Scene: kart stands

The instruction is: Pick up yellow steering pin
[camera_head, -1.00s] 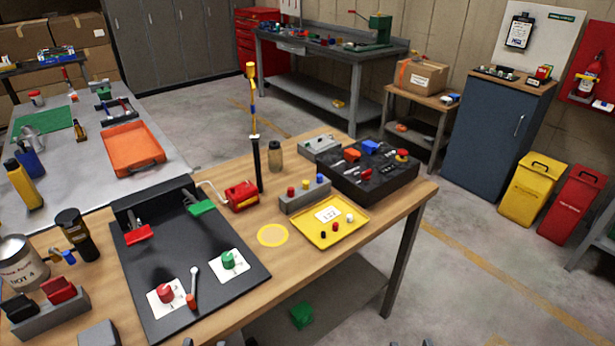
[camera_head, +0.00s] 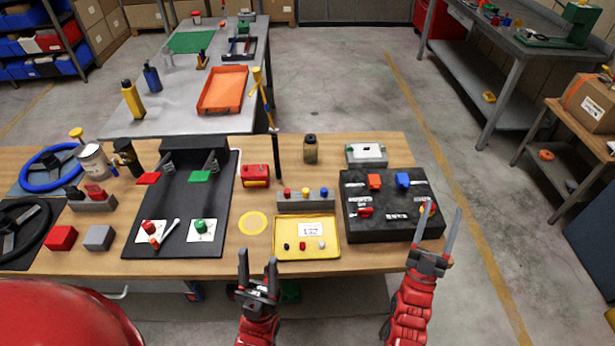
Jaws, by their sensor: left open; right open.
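A yellow-headed pin (camera_head: 305,192) stands upright in the middle of a grey block (camera_head: 306,205), between a red-headed pin (camera_head: 287,192) and a blue-headed pin (camera_head: 324,192). Its lower part is hidden in the block. My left gripper (camera_head: 258,270) is open and empty at the table's front edge, below and left of the block. My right gripper (camera_head: 441,235) is open and empty at the right front corner of the table, beside the black control box.
A yellow tray (camera_head: 290,226) with small parts lies in front of the block. The black control box (camera_head: 385,228) stands to its right. A red device (camera_head: 256,175) and a dark post (camera_head: 278,157) stand to its left. The bare table around the yellow ring (camera_head: 253,223) is clear.

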